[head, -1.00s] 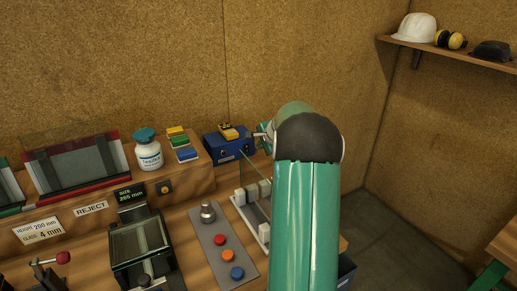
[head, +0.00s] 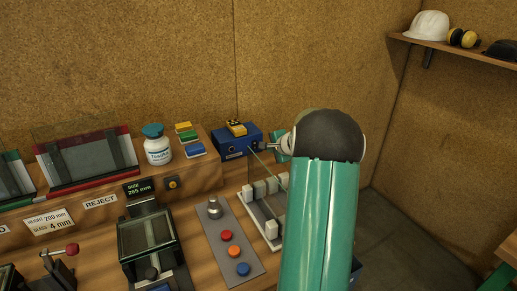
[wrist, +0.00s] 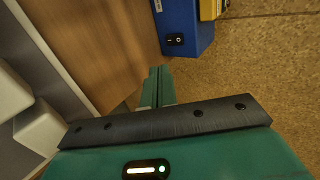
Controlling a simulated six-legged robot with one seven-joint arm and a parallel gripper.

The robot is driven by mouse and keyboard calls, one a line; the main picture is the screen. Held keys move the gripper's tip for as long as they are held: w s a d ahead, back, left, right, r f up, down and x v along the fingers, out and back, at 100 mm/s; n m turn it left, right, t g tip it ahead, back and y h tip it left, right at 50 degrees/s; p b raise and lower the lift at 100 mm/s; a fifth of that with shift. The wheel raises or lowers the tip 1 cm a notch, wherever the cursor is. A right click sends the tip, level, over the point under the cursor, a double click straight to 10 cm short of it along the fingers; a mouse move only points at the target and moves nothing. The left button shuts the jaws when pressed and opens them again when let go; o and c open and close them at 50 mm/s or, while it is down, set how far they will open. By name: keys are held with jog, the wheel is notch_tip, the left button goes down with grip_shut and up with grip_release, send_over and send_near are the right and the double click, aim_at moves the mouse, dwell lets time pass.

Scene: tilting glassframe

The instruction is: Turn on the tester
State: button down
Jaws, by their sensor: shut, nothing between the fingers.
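A blue box (head: 237,142), seemingly the tester, stands at the right end of the raised wooden shelf against the wall. A yellow and black piece (head: 236,128) lies on top of it. In the wrist view the blue box (wrist: 186,20) shows at the top, with a black rocker switch (wrist: 174,40) marked with white signs on its side. My gripper (wrist: 158,72) is shut and empty, its tips just below and left of the switch in that view, seemingly apart from it. In the head view my gripper (head: 262,147) is at the box's right side, partly hidden by my arm.
A glass pane in a white slotted rack (head: 270,228) stands below my gripper, close to my arm. A panel with red, orange and blue buttons (head: 230,250) lies left of it. A white bottle (head: 158,150) and coloured blocks (head: 188,135) stand left of the box.

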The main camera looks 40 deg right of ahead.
jog(key=shift+s+d+f, duration=0.1)
jog(key=shift+s+f, duration=0.15)
jog(key=shift+s, duration=0.05)
jog(key=shift+w+f, duration=0.1)
send_near(255, 147)
jog(key=w+f, duration=0.2)
jog(key=f, duration=0.1)
jog(key=w+f, duration=0.1)
jog(key=shift+w+d+f, duration=0.15)
jog(key=shift+d+f, duration=0.05)
jog(key=shift+d, duration=0.15)
jog(key=shift+w+d, duration=0.3)
jog(key=shift+w, duration=0.45)
jog(key=shift+w, duration=0.1)
